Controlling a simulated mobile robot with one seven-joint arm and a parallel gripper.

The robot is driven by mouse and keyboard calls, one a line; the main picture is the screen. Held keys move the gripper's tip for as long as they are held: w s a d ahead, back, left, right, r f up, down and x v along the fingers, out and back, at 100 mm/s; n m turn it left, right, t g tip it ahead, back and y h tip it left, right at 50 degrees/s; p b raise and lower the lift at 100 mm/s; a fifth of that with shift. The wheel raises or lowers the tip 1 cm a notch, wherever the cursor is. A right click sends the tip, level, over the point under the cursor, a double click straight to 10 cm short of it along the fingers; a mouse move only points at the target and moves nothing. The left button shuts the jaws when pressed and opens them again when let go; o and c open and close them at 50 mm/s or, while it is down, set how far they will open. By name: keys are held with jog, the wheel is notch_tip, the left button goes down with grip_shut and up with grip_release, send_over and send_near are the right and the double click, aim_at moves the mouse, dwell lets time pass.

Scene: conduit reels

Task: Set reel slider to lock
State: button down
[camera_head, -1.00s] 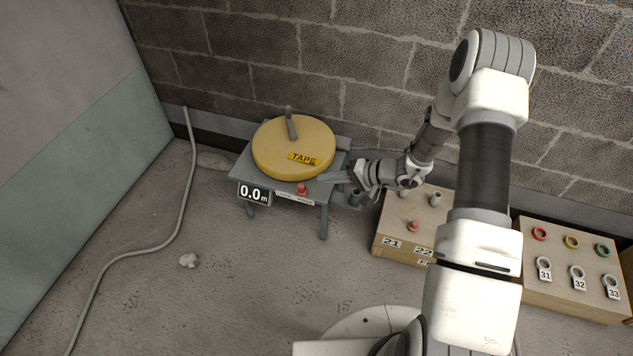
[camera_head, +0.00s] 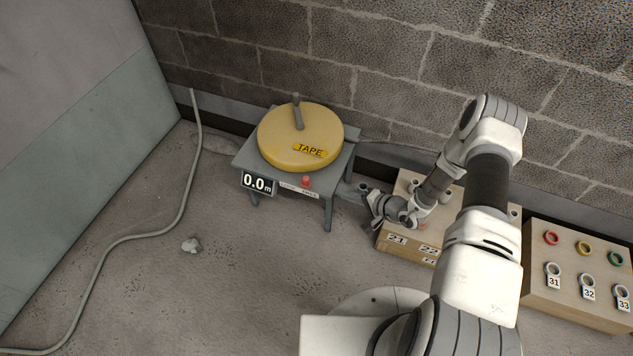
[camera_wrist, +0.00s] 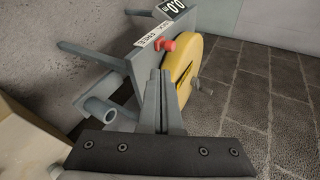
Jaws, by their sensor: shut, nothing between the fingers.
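The yellow tape reel (camera_head: 300,138) lies flat on a grey stand (camera_head: 335,185). The red slider knob (camera_head: 306,181) stands at the stand's front edge, by a white label strip (camera_head: 299,191) whose small words I cannot read surely. The knob shows slightly right of the strip's middle. The knob also shows in the wrist view (camera_wrist: 165,45), just beyond my fingertips. My gripper (camera_wrist: 160,74) is shut and empty, apart from the knob. In the head view it is right of the stand, its fingertips hard to make out.
A display (camera_head: 257,183) reading 0.0 m hangs at the stand's front left. A box (camera_head: 385,242) labelled 21 and 22 stands under my arm. Another box (camera_head: 570,307) with coloured rings stands at the right. A grey cable (camera_head: 130,240) runs along the left floor.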

jog(key=b, duration=0.4)
send_near(309, 183)
notch_tip(309, 183, down, 2)
jog(key=a, duration=0.1)
jog(key=shift+w+a+b, duration=0.3)
jog(key=shift+w+a, duration=0.8)
jog(key=shift+w, duration=0.05)
jog(key=shift+w+a+r, duration=0.1)
jog(key=shift+w+a, duration=0.4)
jog(key=shift+a, duration=0.1)
